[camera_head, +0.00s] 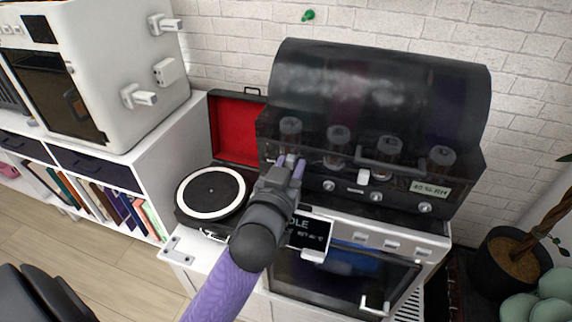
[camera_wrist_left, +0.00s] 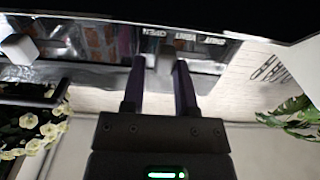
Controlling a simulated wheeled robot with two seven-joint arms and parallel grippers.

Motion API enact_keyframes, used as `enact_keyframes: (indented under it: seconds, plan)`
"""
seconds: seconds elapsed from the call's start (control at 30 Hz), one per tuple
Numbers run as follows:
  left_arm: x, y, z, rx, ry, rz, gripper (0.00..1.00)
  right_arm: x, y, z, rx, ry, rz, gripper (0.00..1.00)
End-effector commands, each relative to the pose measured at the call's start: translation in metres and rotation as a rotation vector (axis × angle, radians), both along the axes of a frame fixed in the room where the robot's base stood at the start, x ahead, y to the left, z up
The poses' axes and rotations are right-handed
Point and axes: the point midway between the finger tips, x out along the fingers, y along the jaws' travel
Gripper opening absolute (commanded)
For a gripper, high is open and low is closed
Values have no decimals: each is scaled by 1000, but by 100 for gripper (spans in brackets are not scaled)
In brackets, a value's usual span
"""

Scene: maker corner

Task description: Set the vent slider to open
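The vent slider's grey knob (camera_wrist_left: 165,58) is at the front of a black hooded machine (camera_head: 380,85). In the left wrist view the labels appear upside down; the one above the knob reads OPEN (camera_wrist_left: 153,32), and one to its right seems to read SHUT (camera_wrist_left: 215,40). The knob appears close to the OPEN label. My left gripper (camera_head: 291,163) is at the machine's front left. Its two purple fingers (camera_wrist_left: 160,75) stand apart on either side of the knob, with gaps visible. In the head view my gripper mostly hides the slider. My right gripper is not in view.
A white block (camera_wrist_left: 18,48) sticks out farther along the front. Several round knobs (camera_head: 376,197) line the machine. A record player (camera_head: 211,190) stands left, an oven (camera_head: 345,275) below, and a potted plant (camera_head: 515,262) right.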

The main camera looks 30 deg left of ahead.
Motion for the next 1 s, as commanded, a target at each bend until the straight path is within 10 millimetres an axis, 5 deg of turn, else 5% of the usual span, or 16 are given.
enact_keyframes:
  seconds: [0.1, 0.47, 0.8, 1.0]
  plan:
    - [0, 0, 0, 0, 0, 1, 61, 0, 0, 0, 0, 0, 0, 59]
    - [-7, -1, 0, -1, 1, 2, 62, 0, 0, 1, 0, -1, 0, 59]
    - [-82, -19, -1, -3, 4, 2, 62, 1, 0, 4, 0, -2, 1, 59]
    - [-97, -23, 0, 0, 0, 1, 62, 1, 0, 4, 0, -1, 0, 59]
